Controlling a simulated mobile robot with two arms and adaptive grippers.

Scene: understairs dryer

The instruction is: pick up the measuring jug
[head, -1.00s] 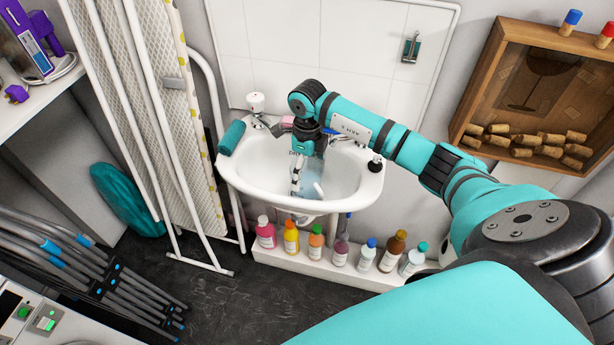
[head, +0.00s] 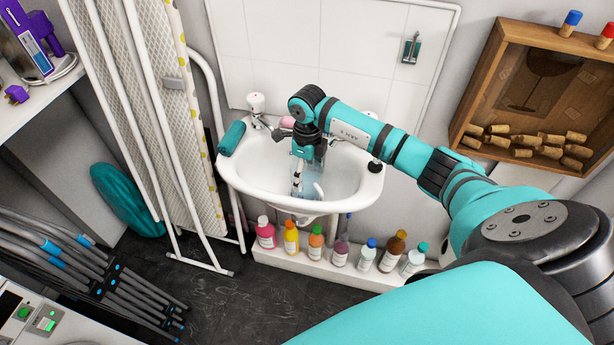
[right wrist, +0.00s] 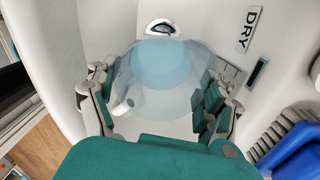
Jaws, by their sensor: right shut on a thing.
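The measuring jug (head: 310,187) is clear with a bluish tint and sits in the bowl of the white sink (head: 262,172). It is partly hidden by my right gripper (head: 298,176), which reaches down into the bowl. In the right wrist view the jug (right wrist: 165,72) shows as a see-through round shape with a white handle low on its left. The fingers of my right gripper (right wrist: 158,98) stand on both sides of it and are shut on it. I cannot tell whether the jug touches the sink floor. My left gripper is not in view.
A dark-topped item (head: 375,164) is at the right rim. Several bottles (head: 340,251) stand on a low ledge below. An ironing board (head: 190,130) leans at left.

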